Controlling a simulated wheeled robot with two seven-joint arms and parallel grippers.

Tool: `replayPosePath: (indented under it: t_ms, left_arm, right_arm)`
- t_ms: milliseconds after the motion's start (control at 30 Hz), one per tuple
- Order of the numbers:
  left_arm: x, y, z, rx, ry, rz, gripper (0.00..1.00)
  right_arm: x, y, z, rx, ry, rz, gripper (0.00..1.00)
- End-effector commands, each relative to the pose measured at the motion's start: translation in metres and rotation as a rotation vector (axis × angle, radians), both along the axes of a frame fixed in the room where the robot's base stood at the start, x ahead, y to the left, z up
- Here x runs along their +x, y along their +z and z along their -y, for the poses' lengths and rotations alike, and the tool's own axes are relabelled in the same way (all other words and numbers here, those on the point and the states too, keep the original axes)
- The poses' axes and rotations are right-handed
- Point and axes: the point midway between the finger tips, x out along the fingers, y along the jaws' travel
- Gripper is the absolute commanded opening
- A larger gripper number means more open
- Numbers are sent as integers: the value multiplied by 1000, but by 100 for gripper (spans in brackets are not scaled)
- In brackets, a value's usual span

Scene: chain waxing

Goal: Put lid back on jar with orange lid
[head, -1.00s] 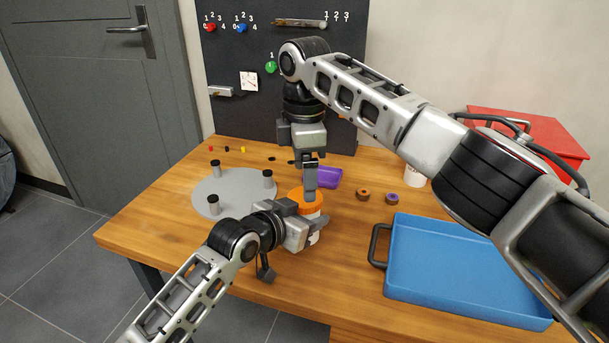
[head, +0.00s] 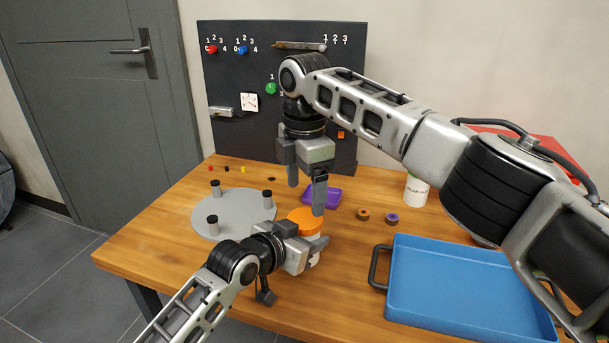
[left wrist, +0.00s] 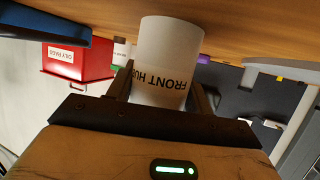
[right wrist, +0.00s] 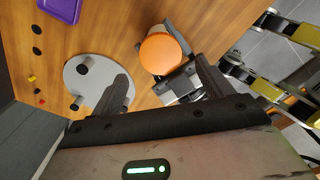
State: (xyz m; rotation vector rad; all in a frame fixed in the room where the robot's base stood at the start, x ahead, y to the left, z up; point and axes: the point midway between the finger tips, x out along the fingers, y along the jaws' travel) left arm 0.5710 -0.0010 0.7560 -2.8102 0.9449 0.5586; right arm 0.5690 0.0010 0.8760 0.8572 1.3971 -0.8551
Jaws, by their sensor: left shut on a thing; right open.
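The white jar stands on the wooden table, with the orange lid (head: 305,221) on its top; from these angles I cannot tell whether the lid is fully seated. My left gripper (head: 315,250) is shut around the jar's side. In the left wrist view the jar (left wrist: 167,60), marked "FRONT HUB", is between the fingers, and the lid is out of sight. My right gripper (head: 305,199) is open and empty just above the lid, pointing down. In the right wrist view the lid (right wrist: 160,54) is a round orange disc apart from the fingers.
A grey disc (head: 232,222) with black-topped pegs stands left of the jar. A purple tray (head: 330,195) is behind it. A blue tray (head: 455,285) fills the right front. Another white jar (head: 416,190) and two small rings (head: 363,214) stand right. A tool board (head: 225,65) rises behind.

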Motion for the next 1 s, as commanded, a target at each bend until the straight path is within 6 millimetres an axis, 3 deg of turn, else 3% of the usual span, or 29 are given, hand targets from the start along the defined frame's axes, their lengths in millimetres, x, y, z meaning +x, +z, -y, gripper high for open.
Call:
replayPosePath:
  t_ms: [300, 733, 767, 900, 1000]
  left_arm:
    - [0, -1, 0, 0, -1, -2, 0]
    - [0, -1, 0, 1, -1, -2, 0]
    - [0, -1, 0, 1, -1, -2, 0]
    - [0, -1, 0, 1, 0, -2, 0]
    - [0, -1, 0, 1, -1, -2, 0]
  right_arm:
    - [0, -47, 0, 0, 0, -1, 79]
    - [0, -57, 0, -1, -1, 0, 79]
    - [0, -57, 0, -1, -1, 0, 76]
    - [0, -57, 0, 0, -1, 1, 37]
    - [0, -57, 0, 0, -2, 1, 34]
